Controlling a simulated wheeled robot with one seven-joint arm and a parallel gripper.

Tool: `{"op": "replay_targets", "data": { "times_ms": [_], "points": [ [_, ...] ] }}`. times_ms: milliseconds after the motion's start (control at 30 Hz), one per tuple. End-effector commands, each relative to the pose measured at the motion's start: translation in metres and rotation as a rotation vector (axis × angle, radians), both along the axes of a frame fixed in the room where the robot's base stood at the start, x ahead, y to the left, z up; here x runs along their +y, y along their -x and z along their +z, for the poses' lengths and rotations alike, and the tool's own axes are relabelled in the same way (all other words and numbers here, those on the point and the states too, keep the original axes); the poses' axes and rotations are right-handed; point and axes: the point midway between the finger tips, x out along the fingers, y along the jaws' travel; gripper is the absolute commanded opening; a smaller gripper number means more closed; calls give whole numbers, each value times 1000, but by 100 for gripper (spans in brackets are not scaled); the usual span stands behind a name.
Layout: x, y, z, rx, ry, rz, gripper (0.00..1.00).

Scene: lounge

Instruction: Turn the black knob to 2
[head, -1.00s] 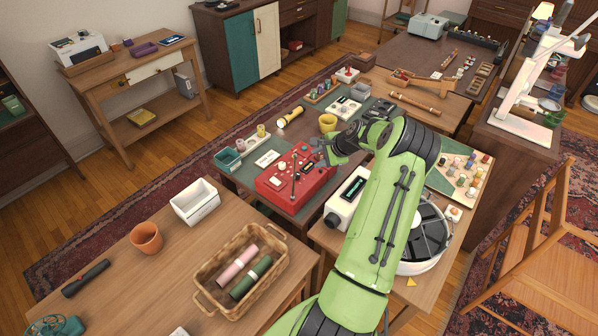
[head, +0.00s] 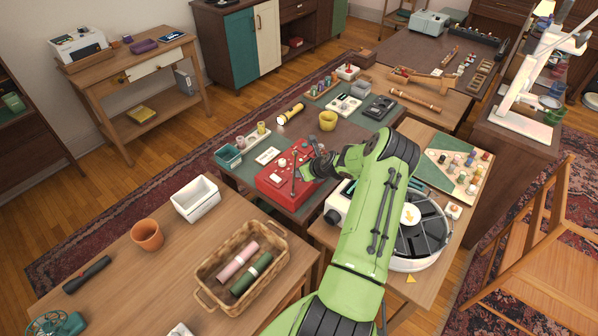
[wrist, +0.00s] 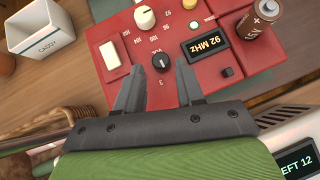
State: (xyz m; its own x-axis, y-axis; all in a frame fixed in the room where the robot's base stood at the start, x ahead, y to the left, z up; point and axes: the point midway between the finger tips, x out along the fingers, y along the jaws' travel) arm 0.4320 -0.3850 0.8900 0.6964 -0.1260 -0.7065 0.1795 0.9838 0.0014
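The small black knob (wrist: 161,61) is on this face, by the "VOL" mark. My gripper (wrist: 158,72) is open, with one finger on either side of the knob near the tips; I cannot tell whether they touch it. The knob's pointer is too small to read. In the head view my gripper (head: 312,166) is over the radio's right part and hides the black knob.
On the radio face are a cream knob (wrist: 145,18), a white switch (wrist: 110,58) and a "92 MHz" display (wrist: 207,45). A battery (wrist: 254,22) is near the display. A white box (head: 195,199) and a wicker basket (head: 212,262) are on the nearer wooden table.

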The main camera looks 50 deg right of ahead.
Motion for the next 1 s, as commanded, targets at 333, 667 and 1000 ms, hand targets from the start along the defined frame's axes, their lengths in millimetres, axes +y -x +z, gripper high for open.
{"op": "replay_targets", "data": {
  "times_ms": [333, 667, 1000],
  "points": [
    [-5, -24, -26, 1, 1, -1, 38],
    [-5, -24, -25, 1, 1, 0, 12],
    [-8, -24, -30, -1, 2, 109, 0]
  ]
}}
